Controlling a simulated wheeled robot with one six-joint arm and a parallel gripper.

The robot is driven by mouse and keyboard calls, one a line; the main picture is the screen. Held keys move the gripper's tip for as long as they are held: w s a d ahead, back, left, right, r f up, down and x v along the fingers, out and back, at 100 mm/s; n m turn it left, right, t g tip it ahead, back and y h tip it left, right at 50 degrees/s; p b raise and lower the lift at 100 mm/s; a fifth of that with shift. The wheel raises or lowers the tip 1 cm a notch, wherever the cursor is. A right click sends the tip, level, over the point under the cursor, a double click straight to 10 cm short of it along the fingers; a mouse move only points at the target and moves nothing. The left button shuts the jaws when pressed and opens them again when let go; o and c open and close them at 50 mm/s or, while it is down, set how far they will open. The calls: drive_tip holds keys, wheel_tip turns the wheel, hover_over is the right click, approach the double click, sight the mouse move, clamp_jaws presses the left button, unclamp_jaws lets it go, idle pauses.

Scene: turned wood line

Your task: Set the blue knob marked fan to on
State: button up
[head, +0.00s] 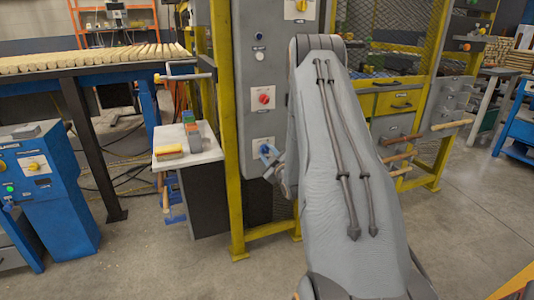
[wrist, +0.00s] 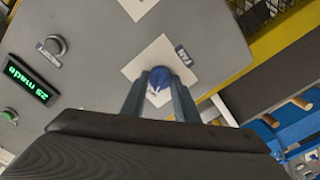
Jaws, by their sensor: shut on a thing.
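The blue knob (wrist: 160,78) sits on a white square plate on the grey panel. A dark label (wrist: 184,55) that seems to read FAN is beside it in the wrist view. My gripper (wrist: 159,92) is shut on the blue knob, one finger on each side. A small pale mark shows on the knob's face, but I cannot tell which setting it points to.
A red knob (head: 264,98) is above the blue one, and a yellow knob (head: 300,6) is at the panel's top. A yellow post (head: 225,110) stands just left. A white-topped stand (head: 195,152) with small items is further left. My arm hides the panel's right side.

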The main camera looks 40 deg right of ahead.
drive_tip(key=shift+m, duration=0.3)
drive_tip(key=m+p, duration=0.1)
drive_tip(key=m, duration=0.4)
drive_tip(key=shift+m+p, duration=0.3)
drive_tip(key=m+p, duration=0.1)
drive_tip(key=m, duration=0.4)
drive_tip(key=shift+d+m, duration=0.1)
drive_tip(key=shift+m, duration=0.2)
drive_tip(key=o, duration=1.1)
drive_tip(key=shift+c, duration=0.2)
drive_tip(key=shift+s, duration=0.1)
drive_tip(key=v, duration=0.7)
drive_tip(key=shift+s, duration=0.35)
